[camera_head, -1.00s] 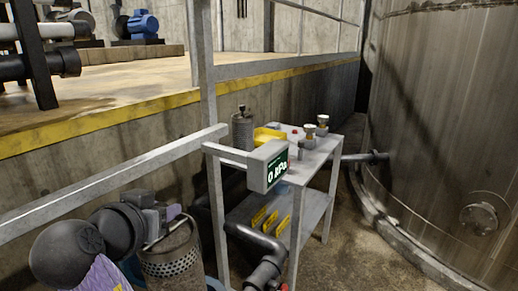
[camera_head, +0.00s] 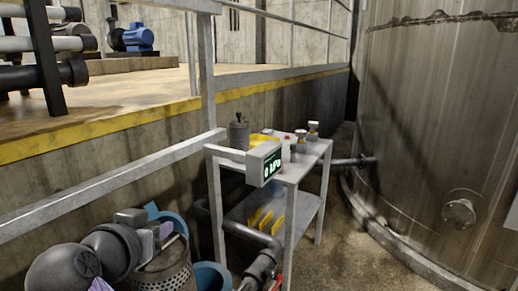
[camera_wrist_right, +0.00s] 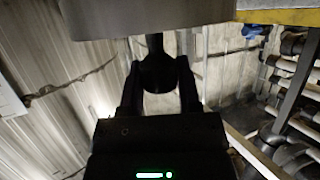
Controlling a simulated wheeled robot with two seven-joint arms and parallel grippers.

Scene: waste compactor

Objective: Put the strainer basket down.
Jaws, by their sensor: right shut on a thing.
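The strainer basket (camera_head: 172,277) is a grey perforated cylinder at the lower left of the head view, its lower part cut off by the frame edge. My right gripper (camera_head: 163,243) is at its top, shut on its handle; the arm's dark round joints hide part of the basket's left side. In the right wrist view, both fingers of my right gripper (camera_wrist_right: 158,85) close on a dark handle part. A grey rounded surface fills the top there; I cannot tell which side of the basket it is. My left gripper is not in view.
Blue tubs (camera_head: 212,276) stand beside and behind the basket. A grey metal table (camera_head: 313,158) with a pressure display (camera_head: 264,163) and a knobbed canister (camera_head: 239,136) stands right of it. Pipes (camera_head: 262,265) run below. A large tank (camera_head: 440,130) borders the right; open floor lies between.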

